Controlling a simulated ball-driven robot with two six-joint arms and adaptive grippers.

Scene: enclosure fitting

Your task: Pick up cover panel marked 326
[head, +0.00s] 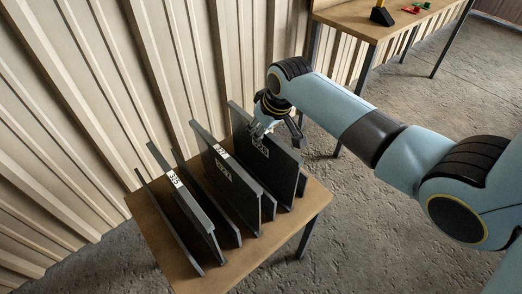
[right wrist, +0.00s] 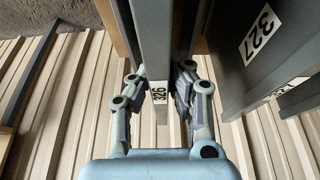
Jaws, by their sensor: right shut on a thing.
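The dark grey cover panel marked 326 (head: 268,170) stands upright at the right part of the row on the wooden table. In the right wrist view its top edge (right wrist: 153,40) carries the white 326 label. My right gripper (head: 277,130) is over its top edge from above. In the right wrist view my right gripper (right wrist: 162,72) has one finger on each side of the panel and is shut on it. The label lies between the fingers. My left gripper is not in view.
Panel 327 (head: 240,182) stands left of it, and panel 325 (head: 188,200) farther left, with thin upright dividers between. The small wooden table (head: 155,225) stands close to a corrugated wall (head: 110,70). Another table (head: 350,18) with small objects is at the back right.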

